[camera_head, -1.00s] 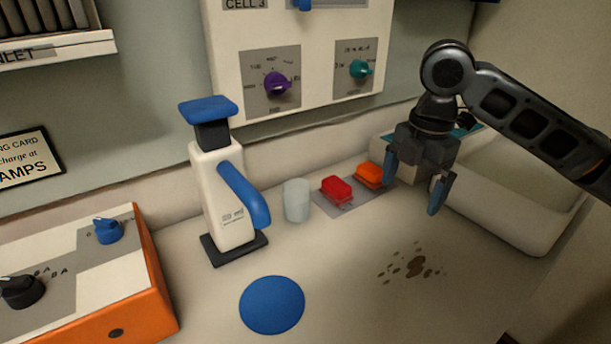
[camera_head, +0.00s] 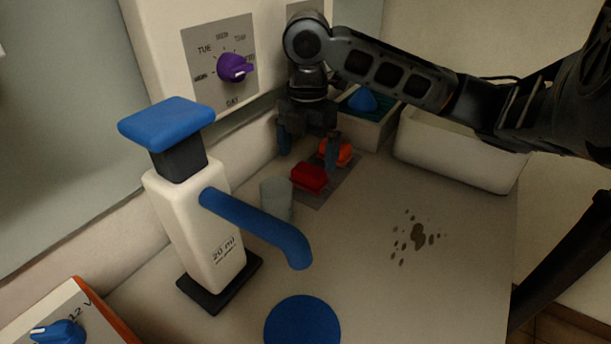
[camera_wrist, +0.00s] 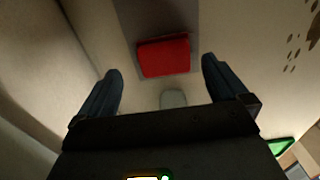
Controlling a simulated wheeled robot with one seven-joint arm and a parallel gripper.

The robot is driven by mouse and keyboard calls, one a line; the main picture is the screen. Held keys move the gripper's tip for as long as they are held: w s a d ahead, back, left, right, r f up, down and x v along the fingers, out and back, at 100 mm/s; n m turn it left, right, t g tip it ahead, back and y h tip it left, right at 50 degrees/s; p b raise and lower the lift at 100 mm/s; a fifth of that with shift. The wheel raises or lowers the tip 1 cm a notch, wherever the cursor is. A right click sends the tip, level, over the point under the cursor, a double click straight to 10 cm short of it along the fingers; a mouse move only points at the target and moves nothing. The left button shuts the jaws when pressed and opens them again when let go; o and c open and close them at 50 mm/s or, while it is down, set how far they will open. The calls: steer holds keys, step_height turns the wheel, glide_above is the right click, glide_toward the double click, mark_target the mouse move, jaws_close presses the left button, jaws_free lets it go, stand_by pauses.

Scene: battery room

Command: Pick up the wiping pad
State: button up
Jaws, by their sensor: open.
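A red block with a raised top (camera_head: 309,178) lies on a grey mat (camera_head: 318,197); an orange one (camera_head: 337,152) lies just behind it. I cannot tell for sure which is the wiping pad. My gripper (camera_head: 309,148) is open and empty above the mat. A finger partly covers the orange block in the head view. In the wrist view the red block (camera_wrist: 163,56) shows beyond the fingertips, between the two fingers, apart from them.
A clear cup (camera_head: 277,197) stands left of the red block. A pump bottle (camera_head: 205,215) and blue disc (camera_head: 302,322) are nearer. A tray with a blue cone (camera_head: 362,100) and a white bin (camera_head: 455,152) stand behind. Brown stains (camera_head: 417,237) mark otherwise clear counter.

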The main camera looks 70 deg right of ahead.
mark_target(309, 169)
steer(key=f, duration=0.4)
steer(key=shift+s+a+f, duration=0.15)
steer(key=shift+s+f, duration=0.1)
steer(key=shift+f, duration=0.15)
steer(key=shift+c, duration=0.4)
steer(key=c, duration=1)
steer(key=shift+o, duration=0.2)
steer(key=shift+r, duration=0.15)
steer(key=shift+r, duration=0.6)
step_height(309, 169, up, 2)
steer(key=shift+r, duration=0.25)
steer(key=s+d+r, duration=0.4)
steer(key=s+r, duration=0.3)
steer(key=s, duration=0.3)
steer(key=shift+s+d+b, duration=0.25)
steer(key=shift+s+b, duration=0.15)
steer(key=shift+b, duration=0.05)
